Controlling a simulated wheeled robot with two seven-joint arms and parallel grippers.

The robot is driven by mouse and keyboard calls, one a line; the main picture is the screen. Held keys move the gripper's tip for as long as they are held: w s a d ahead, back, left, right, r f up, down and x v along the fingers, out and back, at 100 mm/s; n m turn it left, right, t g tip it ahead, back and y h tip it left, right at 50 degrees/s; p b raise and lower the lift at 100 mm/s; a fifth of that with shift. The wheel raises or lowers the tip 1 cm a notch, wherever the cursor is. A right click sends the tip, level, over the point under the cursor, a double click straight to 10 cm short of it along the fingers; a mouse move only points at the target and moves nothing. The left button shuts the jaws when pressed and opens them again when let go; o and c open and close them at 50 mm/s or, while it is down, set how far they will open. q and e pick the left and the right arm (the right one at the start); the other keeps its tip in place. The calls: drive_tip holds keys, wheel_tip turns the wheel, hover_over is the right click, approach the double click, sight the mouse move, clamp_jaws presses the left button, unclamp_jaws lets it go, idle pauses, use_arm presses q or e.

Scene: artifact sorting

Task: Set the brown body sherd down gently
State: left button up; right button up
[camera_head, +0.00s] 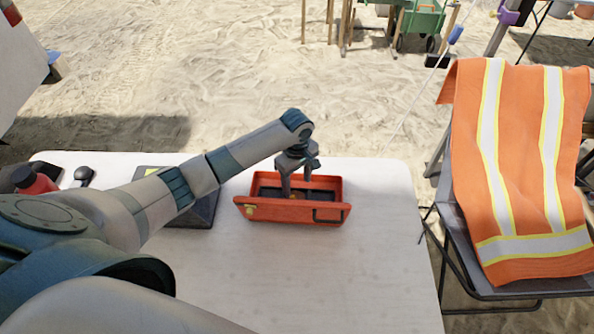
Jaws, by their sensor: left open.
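An orange-red tray (285,213) with a dark inside stands on the white table (330,265). My left gripper (297,188) points down into the tray from above, with its fingers open. The fingers hide part of the tray's inside. A small brownish patch shows low between the fingers, but it is too small to tell whether it is the brown body sherd. My right gripper is not in view.
A chair with an orange vest (525,150) stands right. The table's front is clear.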

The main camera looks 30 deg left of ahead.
use_arm(q)
wheel_tip(320, 180, up, 6)
drive_tip(key=shift+b, duration=0.45)
idle(0.6)
